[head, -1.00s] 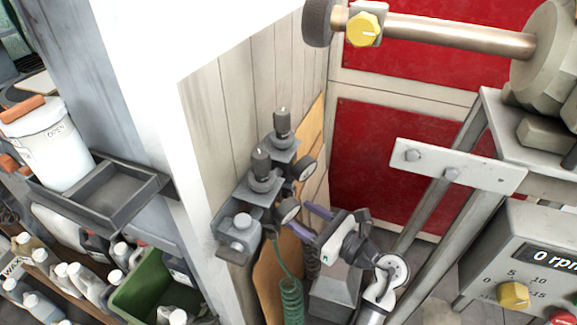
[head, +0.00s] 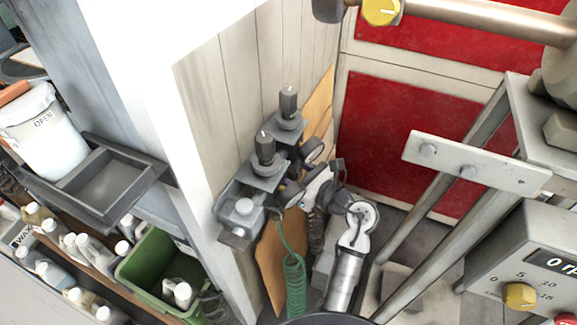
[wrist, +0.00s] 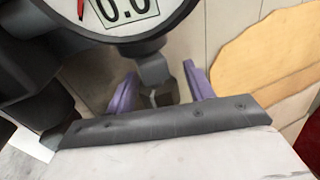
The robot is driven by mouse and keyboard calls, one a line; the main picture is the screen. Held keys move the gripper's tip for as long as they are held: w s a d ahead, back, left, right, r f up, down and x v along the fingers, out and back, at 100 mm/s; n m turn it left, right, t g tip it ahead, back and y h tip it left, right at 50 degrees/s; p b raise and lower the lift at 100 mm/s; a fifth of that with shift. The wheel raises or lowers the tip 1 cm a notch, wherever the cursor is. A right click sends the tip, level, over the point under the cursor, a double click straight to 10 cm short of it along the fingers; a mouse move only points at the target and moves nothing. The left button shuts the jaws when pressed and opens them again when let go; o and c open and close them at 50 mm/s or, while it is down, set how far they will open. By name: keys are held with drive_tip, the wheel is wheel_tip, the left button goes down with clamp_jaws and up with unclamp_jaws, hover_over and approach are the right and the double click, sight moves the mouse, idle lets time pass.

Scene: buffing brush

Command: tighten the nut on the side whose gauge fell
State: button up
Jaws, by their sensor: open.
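Two grey regulators with dark knobs stand on a wall bracket in the head view, a near one (head: 264,165) and a far one (head: 288,122). The far gauge (head: 312,151) faces right; the near gauge is largely hidden by my gripper (head: 308,188). In the wrist view my gripper (wrist: 161,91) is open, its purple fingers spread to either side of a grey nut-like fitting (wrist: 156,72) below a gauge (wrist: 118,16). I cannot tell whether they touch it. The gauge is cut off, with a red needle and a reading like 0.0.
A green coiled hose (head: 294,280) hangs below the regulators. A wooden panel (head: 272,260) lies behind it. A steel frame with a bracket plate (head: 475,163) and a control box (head: 530,265) stand at the right. A dark tray (head: 95,190) is at the left.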

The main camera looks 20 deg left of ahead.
drive_tip(key=c, duration=1)
drive_tip(key=shift+f+n+g+b, duration=0.15)
drive_tip(key=shift+n+g+b, duration=0.15)
drive_tip(key=shift+g+b, duration=0.15)
drive_tip(key=n+g+h+b, duration=0.1)
drive_tip(key=n+g+b, duration=0.2)
drive_tip(key=g+b, duration=0.2)
drive_tip(key=s+n+g+h+b, duration=0.1)
drive_tip(key=n+g+b, duration=0.3)
drive_tip(key=g+b, duration=0.2)
drive_tip(key=n+g+h+b, duration=0.1)
drive_tip(key=n+g+b, duration=0.3)
drive_tip(key=g+b, duration=0.1)
drive_tip(key=shift+s+d, duration=0.2)
drive_tip(key=shift+s, duration=0.15)
drive_tip(key=shift+g+b, duration=0.35)
